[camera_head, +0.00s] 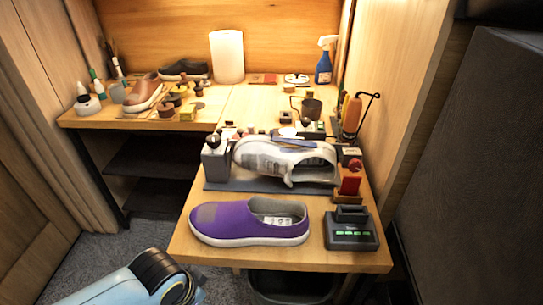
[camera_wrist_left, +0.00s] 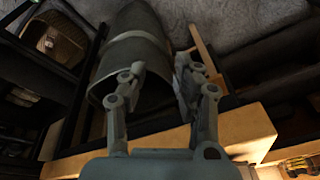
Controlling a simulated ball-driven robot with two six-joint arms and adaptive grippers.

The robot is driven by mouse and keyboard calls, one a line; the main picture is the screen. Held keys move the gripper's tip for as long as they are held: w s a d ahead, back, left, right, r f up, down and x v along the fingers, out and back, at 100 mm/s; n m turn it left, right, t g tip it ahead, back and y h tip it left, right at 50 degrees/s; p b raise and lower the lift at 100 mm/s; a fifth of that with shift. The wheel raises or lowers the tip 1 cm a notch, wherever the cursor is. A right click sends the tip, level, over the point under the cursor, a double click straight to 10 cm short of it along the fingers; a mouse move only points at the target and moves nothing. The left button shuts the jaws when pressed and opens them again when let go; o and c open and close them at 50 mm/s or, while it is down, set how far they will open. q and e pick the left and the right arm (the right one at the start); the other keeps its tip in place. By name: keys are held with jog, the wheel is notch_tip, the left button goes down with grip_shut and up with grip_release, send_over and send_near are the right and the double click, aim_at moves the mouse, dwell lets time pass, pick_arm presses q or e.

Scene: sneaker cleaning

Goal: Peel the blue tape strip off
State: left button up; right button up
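A white and grey sneaker (camera_head: 262,157) rests on a grey stand on the near table. A narrow bluish strip (camera_head: 293,142) lies along its upper side; it looks like the blue tape, but it is too small to tell how firmly it sticks. In the head view only my left arm shows, at the lower left. My right gripper is not in view.
A purple slip-on shoe (camera_head: 235,222) and a dark device with green lights (camera_head: 352,232) stand at the near table edge. A dark open bin (camera_head: 290,287) is below. In the left wrist view a grey rounded container (camera_wrist_left: 140,50) is behind my fingers.

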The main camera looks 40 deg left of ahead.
pick_arm(q)
jog(key=w+r+t+p, duration=0.1)
jog(key=w+r+p, duration=0.25)
jog(key=r, duration=0.85)
jog(key=w+r+p, duration=0.2)
jog(key=w+r, duration=0.3)
jog(key=r, duration=0.6)
jog(key=n+y+p, duration=0.1)
jog(key=n+y, duration=0.1)
jog(key=n, duration=0.4)
send_near(272, 134)
jog(key=x, duration=0.9)
grip_shut()
